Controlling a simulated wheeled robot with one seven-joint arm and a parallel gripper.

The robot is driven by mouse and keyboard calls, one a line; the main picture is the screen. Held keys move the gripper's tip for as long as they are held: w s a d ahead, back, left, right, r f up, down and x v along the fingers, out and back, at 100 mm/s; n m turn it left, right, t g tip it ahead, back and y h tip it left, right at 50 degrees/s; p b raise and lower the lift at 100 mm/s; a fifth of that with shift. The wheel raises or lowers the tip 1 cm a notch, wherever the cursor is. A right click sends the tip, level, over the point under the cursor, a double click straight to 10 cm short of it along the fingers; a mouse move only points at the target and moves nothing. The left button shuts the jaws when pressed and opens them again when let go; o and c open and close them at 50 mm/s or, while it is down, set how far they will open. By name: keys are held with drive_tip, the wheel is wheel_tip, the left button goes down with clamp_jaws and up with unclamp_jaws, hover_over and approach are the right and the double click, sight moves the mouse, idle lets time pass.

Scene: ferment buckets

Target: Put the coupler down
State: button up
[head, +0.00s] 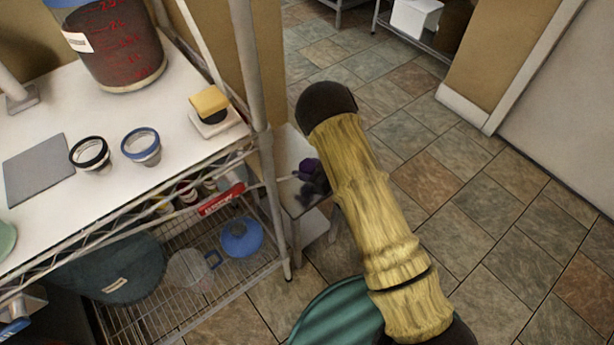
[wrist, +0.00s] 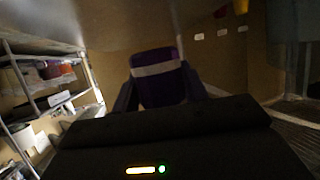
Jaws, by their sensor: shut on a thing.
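The coupler is most likely the purple piece with a pale band (wrist: 158,85) in the wrist view. My gripper (wrist: 160,92) is shut on it, with a dark finger on each side. In the head view a small purple part (head: 308,166) shows at my gripper (head: 313,181), beside the right end of the wire rack and over a low pale stand (head: 302,205). My arm hides part of this area. I cannot tell whether the coupler touches the stand.
The white rack top (head: 100,205) carries a marked bucket (head: 115,50), a grey mat (head: 38,168), a black ring (head: 90,153), a blue ring (head: 141,147) and a yellow sponge (head: 209,102). A rack post (head: 247,60) stands left of my gripper. Tiled floor (head: 480,200) is free at right.

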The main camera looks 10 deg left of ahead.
drive_tip(key=shift+r, duration=0.1)
drive_tip(key=shift+f+b, duration=0.55)
drive_tip(key=shift+f, duration=1.3)
drive_tip(key=shift+f, duration=0.15)
drive_tip(key=o, duration=1.1)
drive_tip(key=shift+c, duration=0.2)
